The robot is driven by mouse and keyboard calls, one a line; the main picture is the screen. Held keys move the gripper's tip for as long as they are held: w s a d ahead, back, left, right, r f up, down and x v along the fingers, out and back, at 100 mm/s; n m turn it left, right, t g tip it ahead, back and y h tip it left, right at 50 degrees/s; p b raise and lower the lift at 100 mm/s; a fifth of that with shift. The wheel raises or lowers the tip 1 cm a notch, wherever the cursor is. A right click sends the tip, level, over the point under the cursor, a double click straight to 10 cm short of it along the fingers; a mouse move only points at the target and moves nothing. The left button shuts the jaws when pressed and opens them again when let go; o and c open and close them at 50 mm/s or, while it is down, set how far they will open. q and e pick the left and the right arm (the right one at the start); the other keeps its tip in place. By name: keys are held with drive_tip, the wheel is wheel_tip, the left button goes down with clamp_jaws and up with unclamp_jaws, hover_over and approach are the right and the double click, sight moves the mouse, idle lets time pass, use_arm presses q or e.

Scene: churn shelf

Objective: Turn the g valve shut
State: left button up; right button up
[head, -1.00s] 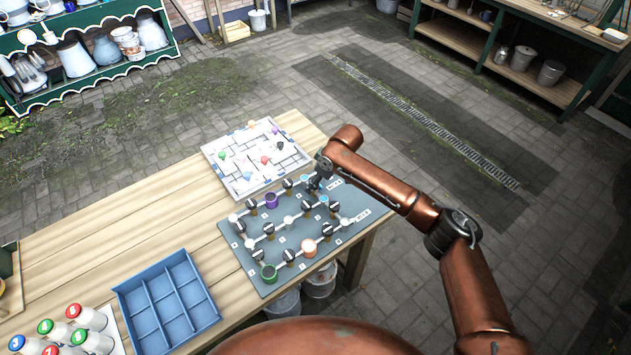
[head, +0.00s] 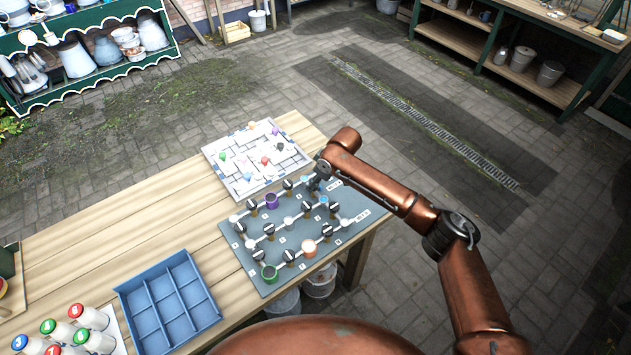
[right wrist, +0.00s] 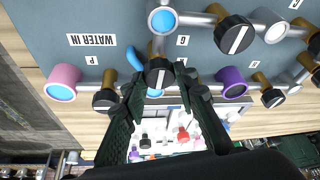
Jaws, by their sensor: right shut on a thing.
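The g valve is a black knob (right wrist: 160,72) with a white stripe, next to a white G label (right wrist: 182,40) in the right wrist view. Its stripe runs roughly up and down there, about in line with the short pipe above it. My right gripper (right wrist: 157,80) has its two dark fingers on either side of this knob and is shut on it. In the head view my right gripper (head: 319,181) is at the far right part of the grey pipe board (head: 332,262), and hides the knob. My left gripper is in no view.
Other black knobs stand close by, such as one (right wrist: 237,34) in the wrist view. A purple cup (head: 271,201) and a white puzzle tray (head: 222,177) are near. A blue divided tray (head: 203,322) and capped bottles (head: 92,318) stand to the left.

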drive_tip(key=m+p, duration=0.2)
drive_tip(key=p, duration=0.1)
drive_tip(key=m+t+h+p, duration=0.1)
drive_tip(key=m+p, duration=0.1)
drive_tip(key=p, duration=0.2)
drive_tip(key=m+h+p, duration=0.1)
drive_tip(key=m+p, duration=0.2)
drive_tip(key=p, duration=0.1)
drive_tip(key=shift+s+a+r+t, duration=0.15)
drive_tip(key=shift+s+a+t, duration=0.1)
drive_tip(key=shift+t, duration=0.15)
drive_tip(key=m+h+p, duration=0.1)
drive_tip(key=m, duration=0.1)
drive_tip(key=shift+a+m, duration=0.15)
drive_tip(key=shift+m, duration=0.25)
drive_tip(key=shift+f+m+h+p, duration=0.2)
drive_tip(key=shift+m+h+p, duration=0.25)
drive_tip(key=shift+m, duration=0.45)
drive_tip(key=shift+f+m+h, duration=0.1)
drive_tip(key=shift+m+h, duration=0.15)
drive_tip(key=shift+m, duration=0.65)
drive_tip(key=m+h+b, duration=0.1)
drive_tip(key=m, duration=0.1)
drive_tip(key=shift+w+a+m+b, duration=0.1)
drive_tip(key=shift+m+b, duration=0.65)
drive_tip(key=shift+m, duration=0.15)
drive_tip(key=shift+h, duration=0.3)
